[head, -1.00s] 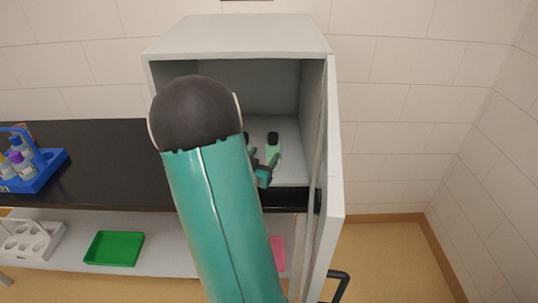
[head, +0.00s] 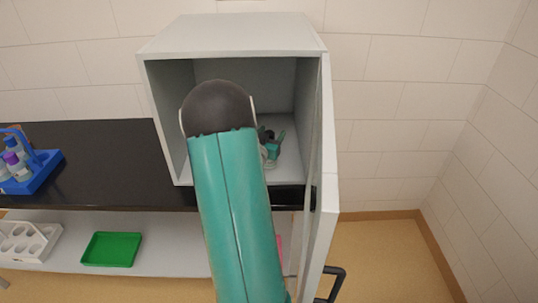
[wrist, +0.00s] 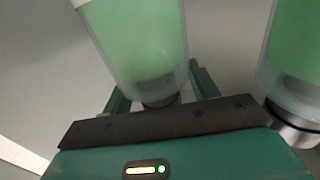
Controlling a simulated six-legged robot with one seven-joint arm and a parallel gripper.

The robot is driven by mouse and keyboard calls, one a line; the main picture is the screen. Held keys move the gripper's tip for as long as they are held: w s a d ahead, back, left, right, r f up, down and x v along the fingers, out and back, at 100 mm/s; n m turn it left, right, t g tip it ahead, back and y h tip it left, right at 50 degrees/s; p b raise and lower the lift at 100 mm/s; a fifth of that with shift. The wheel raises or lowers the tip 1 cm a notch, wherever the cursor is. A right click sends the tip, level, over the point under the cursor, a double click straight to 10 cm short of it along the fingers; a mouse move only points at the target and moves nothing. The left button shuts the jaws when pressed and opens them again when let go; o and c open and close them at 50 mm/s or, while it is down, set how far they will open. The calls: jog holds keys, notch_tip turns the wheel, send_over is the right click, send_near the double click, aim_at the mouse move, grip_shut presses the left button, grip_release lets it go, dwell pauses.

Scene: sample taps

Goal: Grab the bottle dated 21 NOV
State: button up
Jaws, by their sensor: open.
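My gripper (head: 273,143) is inside the open white cabinet (head: 230,36), with its jaws open. In the wrist view a bottle with pale green contents (wrist: 138,45) stands out between the two green fingers of my gripper (wrist: 160,85), and its dark end points toward the palm. I cannot tell whether the fingers touch it. A second green bottle (wrist: 292,60) with a metallic band is at the right edge, outside the fingers. No date shows on either bottle. In the head view my arm and gripper hide most of the bottles.
The cabinet door (head: 322,195) stands open at the right, close to my arm. A blue bottle carrier (head: 42,178) is on the black counter (head: 110,160) at the left. Below are a grey rack (head: 28,240) and a green tray (head: 111,249) on the lower shelf.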

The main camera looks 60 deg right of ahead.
grip_shut()
jog(key=shift+r, duration=0.1)
